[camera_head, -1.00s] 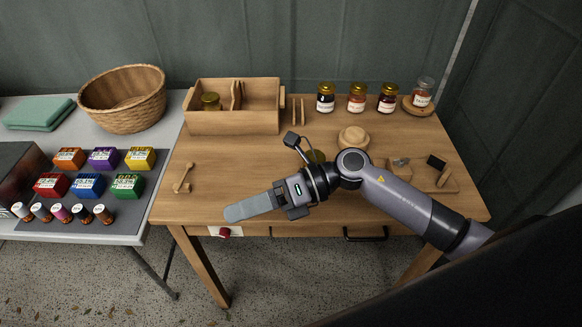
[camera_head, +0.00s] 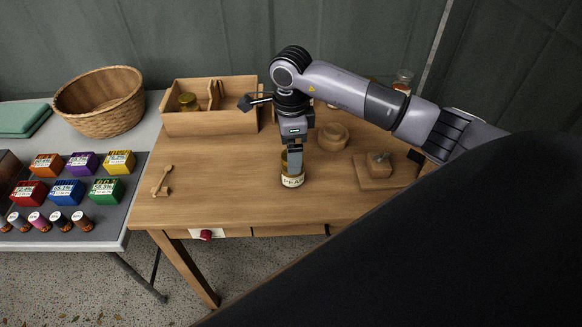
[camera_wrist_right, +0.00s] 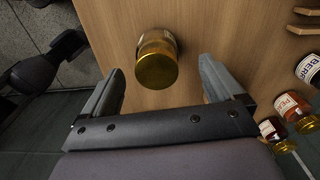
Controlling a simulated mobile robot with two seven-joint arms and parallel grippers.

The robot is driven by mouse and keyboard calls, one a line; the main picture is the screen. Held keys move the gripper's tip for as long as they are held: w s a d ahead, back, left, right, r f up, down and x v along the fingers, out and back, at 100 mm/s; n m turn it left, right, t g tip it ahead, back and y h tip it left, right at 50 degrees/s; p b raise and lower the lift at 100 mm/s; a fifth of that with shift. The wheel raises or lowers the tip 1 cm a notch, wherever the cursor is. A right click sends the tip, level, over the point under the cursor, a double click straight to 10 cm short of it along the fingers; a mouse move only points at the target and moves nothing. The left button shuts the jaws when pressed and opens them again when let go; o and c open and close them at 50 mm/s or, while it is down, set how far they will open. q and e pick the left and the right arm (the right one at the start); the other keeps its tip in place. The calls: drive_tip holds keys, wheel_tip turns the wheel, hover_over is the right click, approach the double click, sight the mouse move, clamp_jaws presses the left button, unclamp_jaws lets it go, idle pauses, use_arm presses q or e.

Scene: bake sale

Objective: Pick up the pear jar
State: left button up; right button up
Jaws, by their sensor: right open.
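The pear jar (camera_head: 292,181) stands upright on the wooden table near its front edge, its label partly readable as PEAR. In the right wrist view its gold lid (camera_wrist_right: 157,70) shows just beyond and between the fingertips, a little nearer the left finger. My right gripper (camera_head: 293,158) points down at the jar, with its near finger hiding part of the jar in the head view. In the wrist view the right gripper (camera_wrist_right: 163,75) is open, with nothing held and visible gaps on both sides of the lid. My left gripper is not in view.
A round wooden piece (camera_head: 333,137) and a wooden board (camera_head: 365,180) lie to the right. More jars (camera_wrist_right: 293,107) show in the wrist view.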

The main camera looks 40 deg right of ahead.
drive_tip(key=f, duration=0.4)
drive_tip(key=shift+s+f, duration=0.1)
drive_tip(key=shift+s, duration=0.15)
drive_tip(key=c, duration=1.2)
drive_tip(key=shift+c, duration=0.8)
